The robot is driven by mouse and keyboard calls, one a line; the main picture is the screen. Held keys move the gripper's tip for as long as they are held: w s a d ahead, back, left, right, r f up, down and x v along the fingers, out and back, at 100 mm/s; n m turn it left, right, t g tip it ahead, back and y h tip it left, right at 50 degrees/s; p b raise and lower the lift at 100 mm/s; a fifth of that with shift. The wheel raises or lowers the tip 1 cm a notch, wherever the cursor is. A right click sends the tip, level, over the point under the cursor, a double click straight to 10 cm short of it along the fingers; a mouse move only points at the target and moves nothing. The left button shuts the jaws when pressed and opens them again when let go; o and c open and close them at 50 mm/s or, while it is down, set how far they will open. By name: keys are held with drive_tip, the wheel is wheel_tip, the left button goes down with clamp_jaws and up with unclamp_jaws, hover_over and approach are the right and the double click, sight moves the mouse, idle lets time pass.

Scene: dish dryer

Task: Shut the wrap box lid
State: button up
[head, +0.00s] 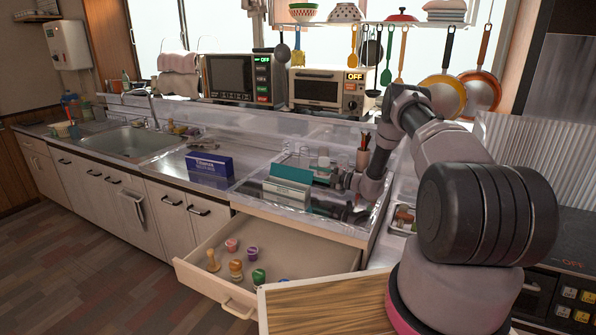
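A long teal and white box (287,190), which looks like the wrap box, lies on the metal counter right of centre. Its teal upper panel (292,173) appears raised at the back like a lid, but the small view does not show the angle clearly. My gripper (338,180) is low over the counter, just right of the box's right end. Its fingers are small and dark against the counter, so I cannot tell whether they are open or touch the box.
A blue box (209,165) lies left of the teal box. Bottles (322,167) and a utensil cup (362,158) stand behind. Below, an open drawer (290,262) holding several small coloured items juts out beside a wooden board (325,305). Counter left of the blue box is mostly clear.

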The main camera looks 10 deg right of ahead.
sight(292, 173)
drive_tip(key=x, duration=0.7)
drive_tip(key=shift+w+a, duration=0.15)
drive_tip(key=shift+w, duration=0.05)
clamp_jaws()
idle(1.1)
